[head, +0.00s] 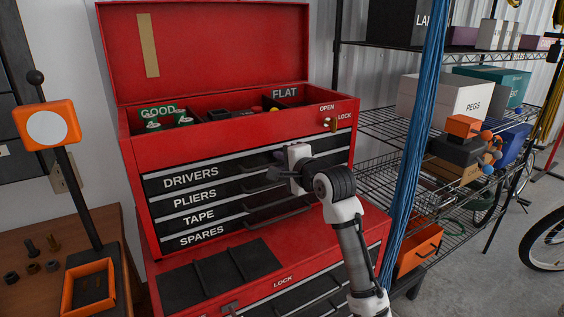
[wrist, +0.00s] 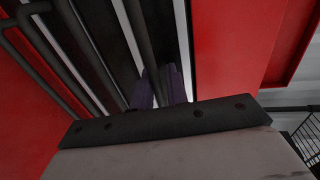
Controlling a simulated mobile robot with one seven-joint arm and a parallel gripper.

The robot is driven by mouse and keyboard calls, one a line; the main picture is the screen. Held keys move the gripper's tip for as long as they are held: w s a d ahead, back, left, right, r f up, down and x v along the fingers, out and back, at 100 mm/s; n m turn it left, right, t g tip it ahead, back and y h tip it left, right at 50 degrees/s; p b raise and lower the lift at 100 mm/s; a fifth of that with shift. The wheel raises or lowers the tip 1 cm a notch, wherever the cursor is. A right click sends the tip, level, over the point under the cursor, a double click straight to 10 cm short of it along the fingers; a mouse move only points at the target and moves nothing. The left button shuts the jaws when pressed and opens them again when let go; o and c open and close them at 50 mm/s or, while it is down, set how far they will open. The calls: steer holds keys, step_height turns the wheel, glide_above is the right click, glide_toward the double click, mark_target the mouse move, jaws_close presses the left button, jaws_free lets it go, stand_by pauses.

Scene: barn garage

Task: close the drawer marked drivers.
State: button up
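The drawer marked DRIVERS (head: 218,173) is the top one in the upper red tool chest, with a black front and a bar handle. In the head view its front looks about in line with the drawers below; a small gap cannot be ruled out. My gripper (head: 280,167) is at the right part of this front, by the handle, and my wrist hides that end. In the wrist view my two dark fingers (wrist: 159,88) are close together, pointing at the drawer fronts, with a bar handle (wrist: 139,35) running down to them. Whether they grip it is unclear.
Drawers marked PLIERS (head: 195,199), TAPE (head: 200,215) and SPARES (head: 202,237) lie below. The chest lid (head: 215,50) stands open. A LOCK/OPEN knob (head: 329,124) is at the upper right. A blue cable bundle (head: 415,120) and wire shelves (head: 385,122) stand to the right.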

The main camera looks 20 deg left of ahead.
steer(key=b+v, duration=0.3)
steer(key=v, duration=1)
steer(key=shift+s+d, duration=0.25)
steer(key=shift+d, duration=0.05)
